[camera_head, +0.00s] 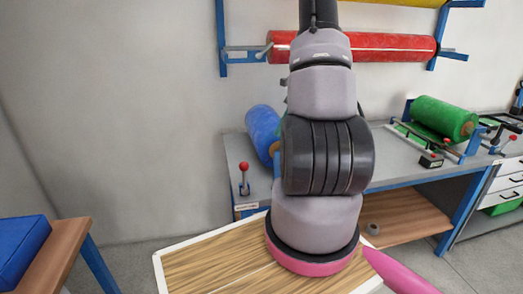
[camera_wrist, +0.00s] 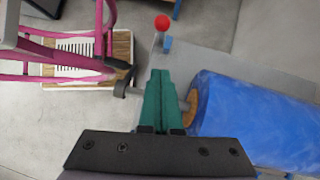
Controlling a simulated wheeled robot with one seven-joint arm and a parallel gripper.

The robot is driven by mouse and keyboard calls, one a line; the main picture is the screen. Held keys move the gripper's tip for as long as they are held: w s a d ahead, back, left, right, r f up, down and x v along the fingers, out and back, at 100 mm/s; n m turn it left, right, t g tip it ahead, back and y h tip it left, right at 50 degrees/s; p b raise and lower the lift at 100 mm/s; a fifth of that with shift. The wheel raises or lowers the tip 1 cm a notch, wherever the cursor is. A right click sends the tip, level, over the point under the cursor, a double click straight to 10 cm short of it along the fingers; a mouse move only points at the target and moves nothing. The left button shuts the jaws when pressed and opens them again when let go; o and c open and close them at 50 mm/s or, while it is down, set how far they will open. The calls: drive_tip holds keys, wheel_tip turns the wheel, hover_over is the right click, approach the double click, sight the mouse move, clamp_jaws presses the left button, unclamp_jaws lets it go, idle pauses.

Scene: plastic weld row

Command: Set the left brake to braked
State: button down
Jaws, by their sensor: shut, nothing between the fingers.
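The left brake is a lever with a red ball knob (camera_head: 244,167) on a grey stem, standing roughly upright at the left front corner of the grey bench. Its red knob also shows near the top of the wrist view (camera_wrist: 162,22). My gripper (camera_wrist: 160,73) has teal fingers pressed together with nothing between them. It points toward the lever in the wrist view, with the knob beyond the fingertips and apart from them. In the head view my arm hides the gripper. Which setting the lever is in I cannot tell.
A blue roll (camera_head: 262,130) lies on the bench, close to the right of my fingers in the wrist view (camera_wrist: 255,120). A red roll (camera_head: 390,47) hangs on a wall rack. A green roll (camera_head: 443,117) sits farther right. A wooden table (camera_head: 62,250) stands at the left.

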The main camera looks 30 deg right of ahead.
drive_tip(key=a+r+x, duration=0.1)
drive_tip(key=a+x, duration=0.1)
drive_tip(key=x, duration=1)
drive_tip(key=shift+w+a, duration=0.15)
drive_tip(key=shift+a, duration=0.15)
drive_tip(key=shift+a+r, duration=0.1)
drive_tip(key=shift+a, duration=0.05)
drive_tip(key=shift+w+a+r+g+h, duration=0.15)
drive_tip(key=shift+w+a+h, duration=0.1)
drive_tip(key=shift+a+h, duration=0.55)
drive_tip(key=shift+w+a+r+g+h, duration=0.15)
drive_tip(key=shift+w+a+h, duration=0.1)
drive_tip(key=shift+a+h, duration=0.5)
drive_tip(key=w+a+f+g+h, duration=0.1)
drive_tip(key=a+h, duration=0.3)
drive_tip(key=a, duration=0.4)
drive_tip(key=shift+w+f, duration=0.7)
drive_tip(key=shift+f, duration=0.1)
drive_tip(key=shift+a, duration=0.25)
